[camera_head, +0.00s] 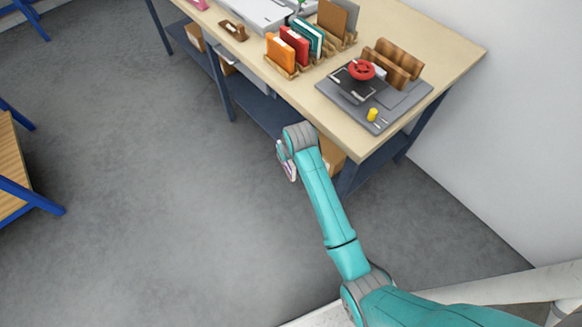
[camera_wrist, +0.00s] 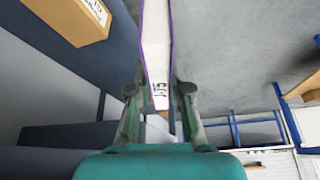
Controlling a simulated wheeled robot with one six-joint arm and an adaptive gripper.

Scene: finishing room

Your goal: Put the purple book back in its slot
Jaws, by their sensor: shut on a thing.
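My gripper (camera_wrist: 158,92) is shut on the purple book (camera_wrist: 157,45), whose white page edge and purple cover edges show in the wrist view. A label with black marks sits at its near end. In the head view the purple book (camera_head: 289,170) is mostly hidden by my wrist, low beside the front edge of the table and apart from it. A wooden rack (camera_head: 283,74) on the table holds orange (camera_head: 279,55), red (camera_head: 294,45) and teal (camera_head: 309,37) books upright. I cannot tell which slot belongs to the purple book.
The table (camera_head: 405,142) has a lower shelf (camera_head: 258,108) with cardboard boxes. A grey mat (camera_head: 405,101) with a red-topped device (camera_head: 361,70) and a yellow piece (camera_head: 372,115) lies right of the rack. Brown wooden blocks (camera_head: 398,57) stand behind. Open floor lies left.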

